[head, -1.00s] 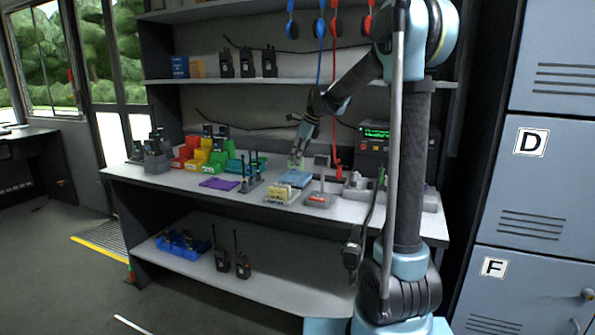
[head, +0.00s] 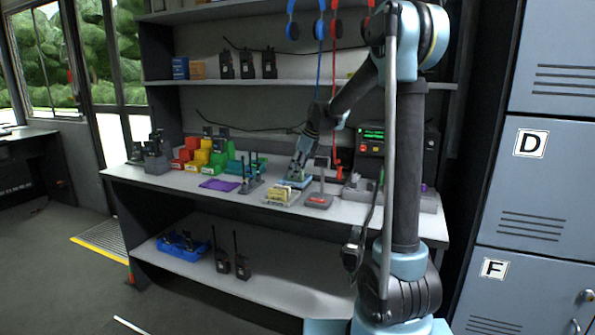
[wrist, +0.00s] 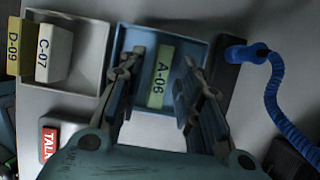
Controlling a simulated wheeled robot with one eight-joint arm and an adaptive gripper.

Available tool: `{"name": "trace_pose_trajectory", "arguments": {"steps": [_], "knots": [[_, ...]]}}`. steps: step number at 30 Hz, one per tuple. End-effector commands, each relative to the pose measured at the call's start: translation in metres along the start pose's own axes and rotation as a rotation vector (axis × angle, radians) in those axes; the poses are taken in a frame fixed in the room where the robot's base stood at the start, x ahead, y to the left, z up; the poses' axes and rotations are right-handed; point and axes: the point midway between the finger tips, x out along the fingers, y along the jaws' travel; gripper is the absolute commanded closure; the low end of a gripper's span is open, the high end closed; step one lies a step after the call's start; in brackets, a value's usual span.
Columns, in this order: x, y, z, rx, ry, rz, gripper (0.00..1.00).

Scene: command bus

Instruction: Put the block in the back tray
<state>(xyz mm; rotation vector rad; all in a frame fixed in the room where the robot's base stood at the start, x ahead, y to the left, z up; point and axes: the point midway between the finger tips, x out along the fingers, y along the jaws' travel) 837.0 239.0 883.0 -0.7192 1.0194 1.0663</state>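The block is green and labelled A-06 (wrist: 160,76). In the wrist view it lies inside the blue tray (wrist: 178,42), between my fingers. My gripper (wrist: 163,58) is open, with a finger on each side of the block and a visible gap to each. In the head view my gripper (head: 297,178) points down at the blue tray (head: 284,184), which sits behind the pale tray (head: 270,201) on the bench. The block is mostly hidden by the gripper there.
The pale tray (wrist: 90,76) holds a white C-07 block (wrist: 54,54) and a yellow D-09 block (wrist: 19,46). A red TALK label (wrist: 48,145) and a blue coiled cord (wrist: 280,95) are close by. Coloured bins (head: 205,155) stand left on the bench.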

Motion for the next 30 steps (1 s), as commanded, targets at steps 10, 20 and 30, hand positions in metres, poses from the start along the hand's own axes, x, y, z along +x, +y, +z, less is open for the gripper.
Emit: {"name": "trace_pose_trajectory", "arguments": {"steps": [10,20,30], "knots": [[-0.005,0.000,0.001,0.001,0.000,0.000,0.67],[-0.059,-0.001,0.000,0.002,-0.001,-0.001,0.67],[-0.112,-0.001,0.000,0.002,0.000,-0.001,0.67]]}}
